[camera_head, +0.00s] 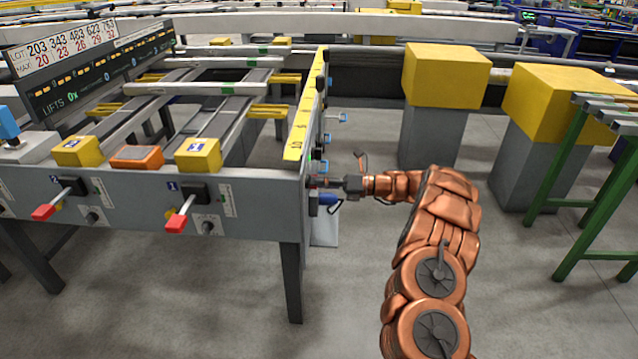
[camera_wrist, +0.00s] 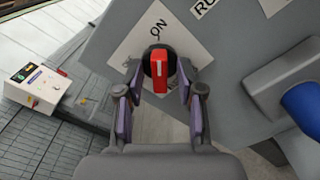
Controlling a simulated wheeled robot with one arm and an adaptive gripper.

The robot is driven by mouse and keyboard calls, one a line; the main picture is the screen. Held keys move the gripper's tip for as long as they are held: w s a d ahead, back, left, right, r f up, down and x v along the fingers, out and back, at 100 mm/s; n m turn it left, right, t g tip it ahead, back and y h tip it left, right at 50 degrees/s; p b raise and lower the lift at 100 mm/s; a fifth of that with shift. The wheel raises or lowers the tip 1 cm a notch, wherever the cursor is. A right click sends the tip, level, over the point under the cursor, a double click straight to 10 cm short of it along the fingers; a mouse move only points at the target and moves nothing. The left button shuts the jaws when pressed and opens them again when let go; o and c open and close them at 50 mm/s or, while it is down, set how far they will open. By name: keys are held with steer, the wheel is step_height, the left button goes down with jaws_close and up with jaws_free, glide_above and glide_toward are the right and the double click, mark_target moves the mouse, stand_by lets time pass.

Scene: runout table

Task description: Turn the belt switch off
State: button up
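The belt switch (camera_wrist: 161,71) is a red knob on a round black base, set on a white plate (camera_wrist: 128,47) marked ON. My gripper (camera_wrist: 159,88) is open, with one finger on each side of the knob's lower end. I see gaps between knob and fingers; their depth relative to the knob is hard to tell. In the head view my gripper (camera_head: 326,183) is at the table's right side panel, and the switch cannot be made out.
A blue handle (camera_wrist: 303,106) on a grey mount sticks out right of the switch; it also shows below my gripper in the head view (camera_head: 329,199). Red-tipped levers (camera_head: 178,222) line the table's front. Yellow-topped posts (camera_head: 446,75) and a green stand (camera_head: 565,195) are at right.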

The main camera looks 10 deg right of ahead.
jaws_close()
steer(key=shift+n, duration=0.3)
steer(key=shift+w+n+b, duration=0.1)
steer(key=shift+n+b, duration=4)
steer(key=shift+n, duration=4.5)
